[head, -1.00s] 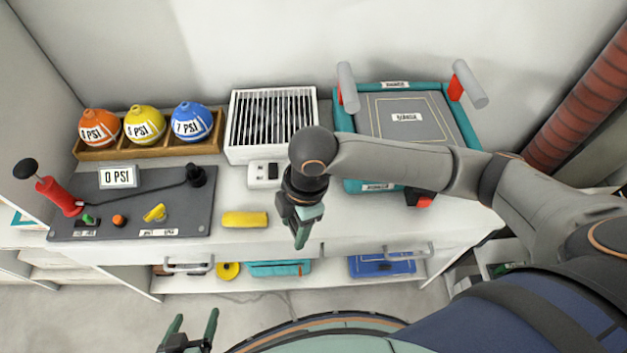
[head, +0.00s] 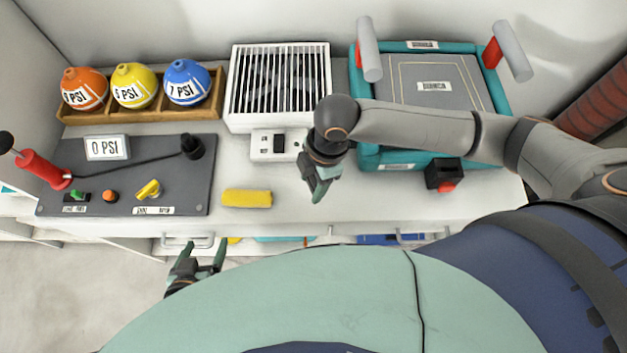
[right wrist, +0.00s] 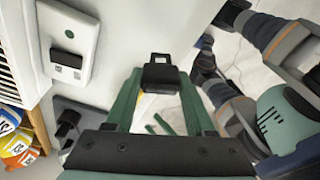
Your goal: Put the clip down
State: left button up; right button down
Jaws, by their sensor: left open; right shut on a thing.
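The clip (right wrist: 159,74) is a small black piece between the fingertips of my right gripper in the right wrist view. My right gripper (right wrist: 160,88) is shut on it. In the head view my right gripper (head: 318,190) points down in front of the white switch box, over the front part of the white bench (head: 360,205). The clip cannot be made out there. My left gripper (head: 198,262) is open and empty in front of the bench's front edge.
A yellow block (head: 247,198) lies left of my right gripper. The switch box (head: 277,145) and white fan box (head: 278,85) stand behind. A grey panel (head: 115,190) is at left; a teal press (head: 397,160) and black-red box (head: 445,174) are at right. Bare bench lies between.

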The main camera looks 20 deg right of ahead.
aim_at(313, 187)
pick_arm(q)
jog(key=f+b, duration=0.2)
jog(key=w+f+b, duration=0.1)
jog(key=f, duration=0.1)
jog(key=shift+d+f+b, duration=0.2)
jog(key=shift+f+b, duration=0.05)
jog(key=shift+b, duration=0.15)
pick_arm(e)
jog(key=f, duration=0.3)
jog(key=shift+w+d+f, duration=0.15)
jog(key=shift+w+f, duration=0.05)
jog(key=shift+w, duration=0.05)
jog(key=shift+f+b, duration=0.2)
jog(key=shift+b, duration=0.25)
pick_arm(q)
jog(key=shift+w+f, duration=0.25)
jog(key=shift+f, duration=0.05)
pick_arm(e)
jog(key=shift+r, duration=0.15)
jog(key=shift+c, duration=1.3)
grip_release()
jog(key=shift+f, duration=0.2)
pick_arm(q)
notch_tip(313, 187, up, 2)
jog(key=shift+p, duration=1.1)
pick_arm(e)
notch_tip(313, 187, up, 12)
jog(key=d, duration=0.2)
jog(key=shift+w, duration=0.1)
